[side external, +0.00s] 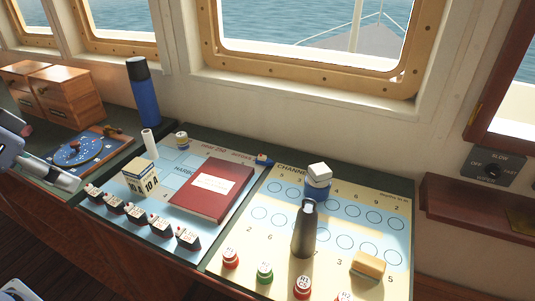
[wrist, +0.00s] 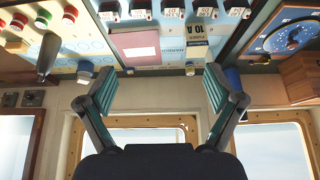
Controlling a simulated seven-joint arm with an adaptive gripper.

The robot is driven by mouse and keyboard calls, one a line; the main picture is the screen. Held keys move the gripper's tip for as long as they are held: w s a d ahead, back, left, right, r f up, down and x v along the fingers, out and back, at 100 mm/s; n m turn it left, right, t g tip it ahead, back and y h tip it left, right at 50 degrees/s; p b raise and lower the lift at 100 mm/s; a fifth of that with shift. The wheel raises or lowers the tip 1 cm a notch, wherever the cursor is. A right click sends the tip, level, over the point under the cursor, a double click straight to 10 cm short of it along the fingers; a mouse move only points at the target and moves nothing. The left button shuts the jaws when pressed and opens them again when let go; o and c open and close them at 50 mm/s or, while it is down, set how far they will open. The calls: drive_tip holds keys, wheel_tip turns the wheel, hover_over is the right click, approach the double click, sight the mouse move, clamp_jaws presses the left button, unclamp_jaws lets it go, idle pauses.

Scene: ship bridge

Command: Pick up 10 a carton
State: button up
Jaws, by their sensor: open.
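The 10 A carton (side external: 142,180) is a small white and yellow box with dark print. It stands upright on the left chart panel, left of the red book, in the side external view. It also shows near the top of the wrist view (wrist: 197,36), above the right fingertip and apart from it. My gripper (wrist: 162,90) is open and empty, with its two teal-padded fingers spread wide. The fingertips touch nothing that I can see. In the side external view the fingers cannot be made out clearly.
The red book (side external: 212,190) lies right of the carton. Several small black blocks (side external: 135,214) line the panel's front edge. A white cylinder (side external: 150,142) and a blue bottle (side external: 143,95) stand behind. A dark-handled object (side external: 305,235) stands on the right panel.

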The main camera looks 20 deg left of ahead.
drive_tip(key=w+r+m+t, duration=0.1)
drive_tip(key=w+r, duration=0.2)
drive_tip(key=w, duration=0.3)
drive_tip(key=n+g, duration=0.2)
hover_over(137, 165)
drive_tip(key=s, duration=0.5)
wheel_tip(137, 165, down, 8)
drive_tip(key=x, duration=1)
drive_tip(key=shift+s+d+f, duration=0.1)
drive_tip(key=shift+d+f, duration=0.05)
drive_tip(key=shift+f, duration=0.25)
drive_tip(key=x, duration=0.5)
drive_tip(key=shift+f, duration=0.35)
drive_tip(key=shift+a, duration=0.2)
drive_tip(key=c, duration=1.5)
